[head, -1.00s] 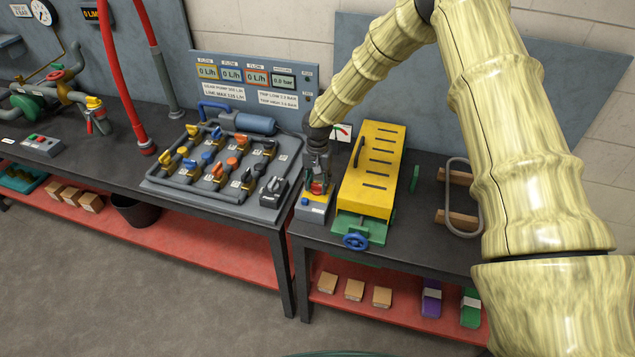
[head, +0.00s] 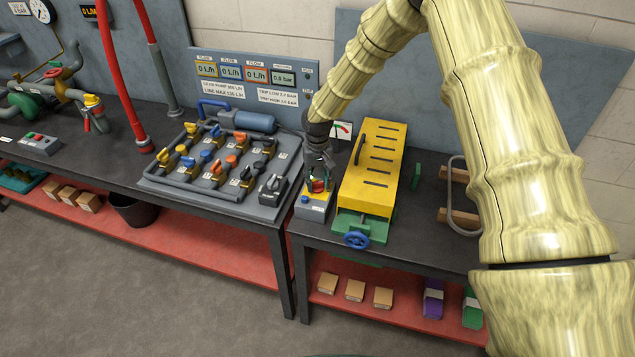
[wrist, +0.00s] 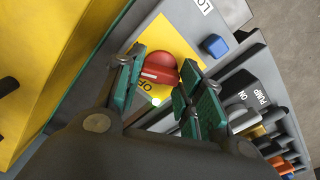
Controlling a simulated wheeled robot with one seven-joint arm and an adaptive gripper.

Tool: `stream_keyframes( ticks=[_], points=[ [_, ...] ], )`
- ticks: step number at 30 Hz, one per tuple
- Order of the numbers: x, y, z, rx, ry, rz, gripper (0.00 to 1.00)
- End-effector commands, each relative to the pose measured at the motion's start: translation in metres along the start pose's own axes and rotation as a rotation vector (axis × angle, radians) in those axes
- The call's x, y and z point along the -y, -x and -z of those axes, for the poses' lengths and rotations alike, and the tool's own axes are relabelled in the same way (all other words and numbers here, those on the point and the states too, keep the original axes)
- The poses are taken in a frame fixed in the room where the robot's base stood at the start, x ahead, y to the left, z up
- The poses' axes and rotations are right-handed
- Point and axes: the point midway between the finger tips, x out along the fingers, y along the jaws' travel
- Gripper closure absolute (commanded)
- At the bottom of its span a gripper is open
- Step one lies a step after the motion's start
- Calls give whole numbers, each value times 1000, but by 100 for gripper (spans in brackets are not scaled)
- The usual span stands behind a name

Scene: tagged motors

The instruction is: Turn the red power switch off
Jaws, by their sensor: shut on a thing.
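The red power switch (wrist: 160,68) is a round red knob with a white mark, on a yellow plate (wrist: 175,42) of a grey box. An "OF..." label, partly covered, shows beside it. In the wrist view my gripper (wrist: 161,64) has its two green-padded fingers on either side of the knob, shut on it. In the head view my gripper (head: 318,172) reaches down onto the red switch (head: 317,186), on top of the small grey box (head: 312,211).
A blue button (wrist: 215,45) sits on the same box. A yellow slotted housing (head: 373,165) stands close on the right. A pump switch box (head: 273,190) and valve board (head: 222,170) are on the left bench.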

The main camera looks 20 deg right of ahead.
Motion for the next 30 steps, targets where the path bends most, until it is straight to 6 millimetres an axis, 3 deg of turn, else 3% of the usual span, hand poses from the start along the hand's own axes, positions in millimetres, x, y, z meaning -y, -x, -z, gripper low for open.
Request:
stream_keyframes(
  ticks=[30],
  points=[
    [-1, -1, -1, 2, 910, 0, 86]
  ],
)
